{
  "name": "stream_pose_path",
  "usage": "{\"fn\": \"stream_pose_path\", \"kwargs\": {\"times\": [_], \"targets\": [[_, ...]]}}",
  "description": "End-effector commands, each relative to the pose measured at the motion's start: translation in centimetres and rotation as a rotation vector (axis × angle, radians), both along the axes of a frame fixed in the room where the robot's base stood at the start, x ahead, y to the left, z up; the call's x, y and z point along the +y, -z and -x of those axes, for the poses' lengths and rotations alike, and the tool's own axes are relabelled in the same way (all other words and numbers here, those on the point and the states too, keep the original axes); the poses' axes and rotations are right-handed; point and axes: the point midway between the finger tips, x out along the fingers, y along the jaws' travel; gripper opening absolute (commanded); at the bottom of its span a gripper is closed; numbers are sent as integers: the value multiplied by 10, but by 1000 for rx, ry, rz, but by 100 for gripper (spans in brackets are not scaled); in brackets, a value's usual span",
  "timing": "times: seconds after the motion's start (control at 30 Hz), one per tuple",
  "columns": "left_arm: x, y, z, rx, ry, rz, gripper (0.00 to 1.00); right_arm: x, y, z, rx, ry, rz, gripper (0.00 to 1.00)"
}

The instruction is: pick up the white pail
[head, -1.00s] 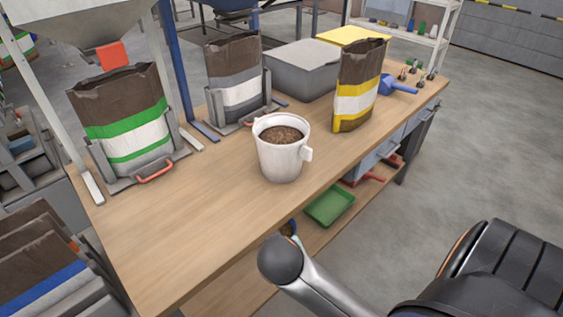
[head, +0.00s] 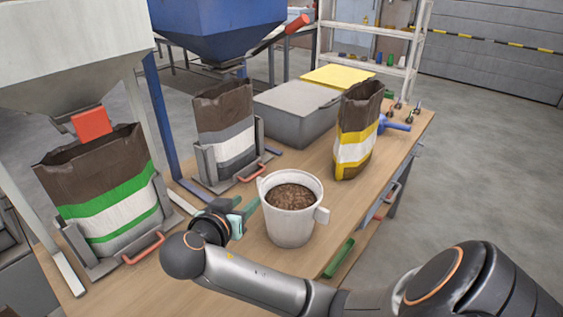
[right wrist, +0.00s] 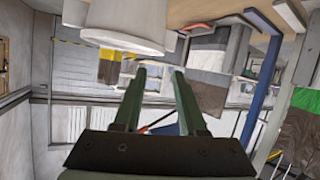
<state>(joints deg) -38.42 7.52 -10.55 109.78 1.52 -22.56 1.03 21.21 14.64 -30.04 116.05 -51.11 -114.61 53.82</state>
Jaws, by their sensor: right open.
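The white pail (head: 290,222) stands upright on the wooden bench, filled with brown pellets, with lugs on two sides of its rim. It also shows at the top of the right wrist view (right wrist: 115,18), where the picture is upside down. My right gripper (head: 244,214) is just left of the pail in the head view, at about the height of its side. Its green fingers (right wrist: 160,72) are open and parallel, with nothing between them. The pail lies off to one side of the fingers. My left gripper is not in view.
A green-striped bag (head: 108,210) and a grey-striped bag (head: 226,135) stand in holders on the left and behind. A yellow-striped bag (head: 355,145) stands behind right of the pail. A grey bin (head: 295,115) is further back. Hoppers hang above left.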

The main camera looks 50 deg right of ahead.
Motion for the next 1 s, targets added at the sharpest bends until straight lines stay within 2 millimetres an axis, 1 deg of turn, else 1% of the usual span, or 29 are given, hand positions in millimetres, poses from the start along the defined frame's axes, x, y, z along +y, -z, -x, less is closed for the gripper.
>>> {"fn": "stream_pose_path", "kwargs": {"times": [0.1,0.27,0.33,0.5,0.67,0.9,1.0], "targets": [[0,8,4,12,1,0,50,-18,7,-7,0,5,8,41],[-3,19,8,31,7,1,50,-38,17,-17,0,6,7,41],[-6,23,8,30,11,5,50,-43,21,-22,-2,1,6,41],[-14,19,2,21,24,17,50,-53,24,-26,1,0,2,41],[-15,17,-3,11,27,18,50,-60,27,-30,1,3,3,41],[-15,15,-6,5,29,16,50,-89,38,-48,4,3,3,41],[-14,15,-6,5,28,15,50,-95,41,-51,3,2,1,41]]}}
